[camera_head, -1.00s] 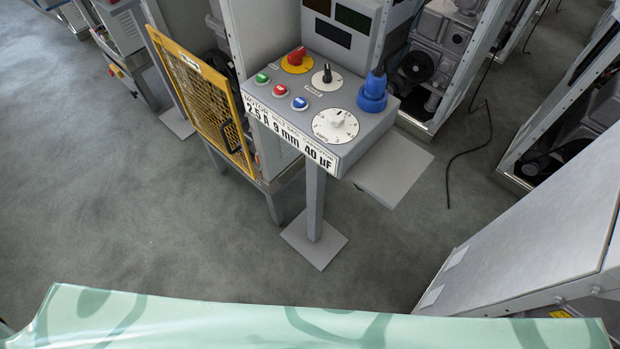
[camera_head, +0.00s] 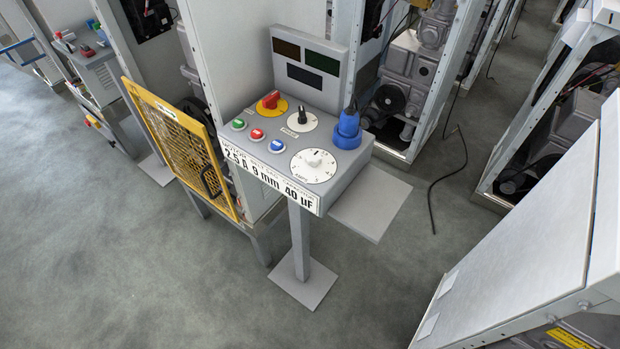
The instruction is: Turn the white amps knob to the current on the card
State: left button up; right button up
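The white amps knob (camera_head: 314,162) sits on a round white dial (camera_head: 325,175) on the sloped top of the grey control panel. The dial has marks around its edge, too small to read surely. Neither of my grippers shows in the view, and nothing touches the knob.
The panel also bears a red switch on yellow (camera_head: 271,100), a black knob (camera_head: 301,117), small coloured buttons and a blue plug (camera_head: 348,128). A yellow mesh guard (camera_head: 180,145) stands left. A grey cabinet (camera_head: 530,240) fills the right. Floor in front is clear.

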aim_at(313, 158)
jog(key=j+z, duration=0.15)
jog(key=j, duration=0.5)
jog(key=k+j+z, duration=0.1)
jog(key=j, duration=0.65)
jog(key=z, duration=0.4)
jog(key=i+j+z, duration=0.1)
jog(key=z, duration=0.3)
jog(key=j+z, duration=0.15)
jog(key=z, duration=0.2)
jog(key=i+j+z, duration=0.1)
jog(key=z, duration=0.3)
